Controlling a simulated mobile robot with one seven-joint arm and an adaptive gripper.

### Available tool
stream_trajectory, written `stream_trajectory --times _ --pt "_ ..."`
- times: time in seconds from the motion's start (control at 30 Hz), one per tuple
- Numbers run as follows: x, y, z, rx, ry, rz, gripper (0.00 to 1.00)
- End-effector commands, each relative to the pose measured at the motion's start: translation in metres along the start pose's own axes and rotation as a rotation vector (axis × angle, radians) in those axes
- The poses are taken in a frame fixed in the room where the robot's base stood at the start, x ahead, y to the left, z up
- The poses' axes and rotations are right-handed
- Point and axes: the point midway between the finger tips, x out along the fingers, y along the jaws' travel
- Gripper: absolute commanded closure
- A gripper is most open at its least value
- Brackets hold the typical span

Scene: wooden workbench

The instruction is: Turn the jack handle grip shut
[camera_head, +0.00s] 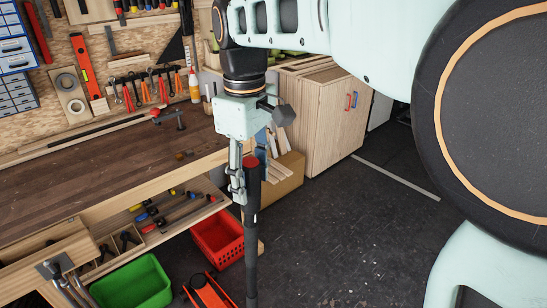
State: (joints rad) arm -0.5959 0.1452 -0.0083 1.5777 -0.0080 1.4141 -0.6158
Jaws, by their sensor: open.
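The jack handle is a long black pole standing nearly upright in the middle of the view. Its thicker black grip (252,189) has a red top. The orange-red jack body (209,291) is partly in view on the floor at the bottom edge. My gripper (249,176) points down at the top of the grip and is open. One finger is on the left side of the grip. The other is mostly hidden behind the grip's upper right side. I cannot tell whether either finger touches it.
The wooden workbench (95,185) with an open drawer (112,236) is at left. A red crate (219,238) and a green bin (132,285) stand below it. A cardboard box (284,182) and wooden cabinet (326,117) are behind. Dark floor at right is clear.

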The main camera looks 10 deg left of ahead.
Motion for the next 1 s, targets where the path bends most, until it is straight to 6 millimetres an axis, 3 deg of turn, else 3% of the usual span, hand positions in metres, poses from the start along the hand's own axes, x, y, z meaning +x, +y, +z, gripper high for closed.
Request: stream_trajectory --times 0.1,0.3,0.7,1.0 --pt "0.024 -0.001 0.001 0.0 -0.003 -0.003 0.53" --pt "0.048 0.0 0.0 0.0 -0.001 -0.001 0.53" --pt "0.054 0.0 0.0 0.001 0.001 0.0 0.54" --pt "0.054 0.0 0.0 0.001 0.002 -0.001 0.87"
